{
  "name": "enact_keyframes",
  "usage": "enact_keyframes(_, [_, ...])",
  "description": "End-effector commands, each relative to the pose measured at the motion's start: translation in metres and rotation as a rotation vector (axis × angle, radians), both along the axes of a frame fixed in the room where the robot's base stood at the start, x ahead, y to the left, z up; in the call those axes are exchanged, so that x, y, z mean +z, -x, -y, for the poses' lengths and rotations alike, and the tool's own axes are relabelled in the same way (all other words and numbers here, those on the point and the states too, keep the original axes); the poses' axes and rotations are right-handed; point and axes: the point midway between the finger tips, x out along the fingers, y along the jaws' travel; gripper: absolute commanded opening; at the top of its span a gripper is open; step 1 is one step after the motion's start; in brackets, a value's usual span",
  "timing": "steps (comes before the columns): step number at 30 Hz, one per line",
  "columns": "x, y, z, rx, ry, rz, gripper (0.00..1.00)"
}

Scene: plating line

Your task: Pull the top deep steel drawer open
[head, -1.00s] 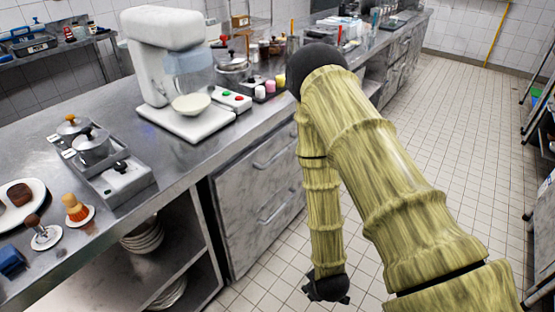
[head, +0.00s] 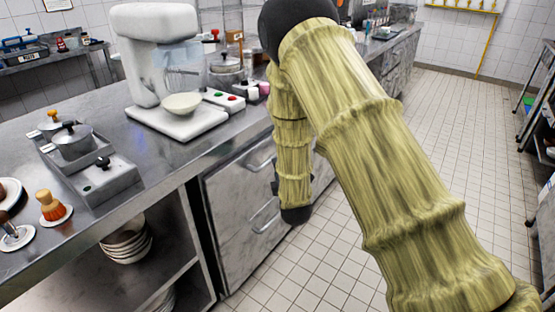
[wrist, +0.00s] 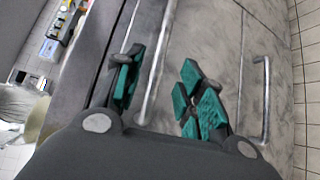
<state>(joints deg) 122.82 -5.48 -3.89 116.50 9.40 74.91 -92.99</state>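The top deep steel drawer (head: 228,182) is in the cabinet under the counter, and its front looks flush. Its bar handle (head: 262,163) is partly hidden by my arm. In the wrist view the top handle (wrist: 154,72) runs between the two teal-padded fingers of my gripper (wrist: 163,92). The fingers are open, with visible gaps to the bar on both sides. Whether the bar lies at fingertip depth cannot be told. In the head view my gripper (head: 275,184) is mostly hidden behind my forearm, close to the drawer front.
A lower drawer handle (wrist: 265,100) sits beyond the right finger. The steel counter (head: 195,158) overhangs the cabinet and carries a white mixer (head: 150,50) and pots. An open shelf with bowls (head: 127,245) is left of the drawers. The tiled floor (head: 445,145) on the right is clear.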

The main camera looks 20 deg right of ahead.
Motion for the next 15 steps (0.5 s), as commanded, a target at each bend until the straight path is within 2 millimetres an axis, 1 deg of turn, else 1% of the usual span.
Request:
enact_keyframes(9, [-0.007, -0.048, 0.008, -0.002, -0.003, 0.001, 0.39])
enact_keyframes(15, [-0.012, -0.076, 0.011, -0.001, -0.003, -0.003, 0.39])
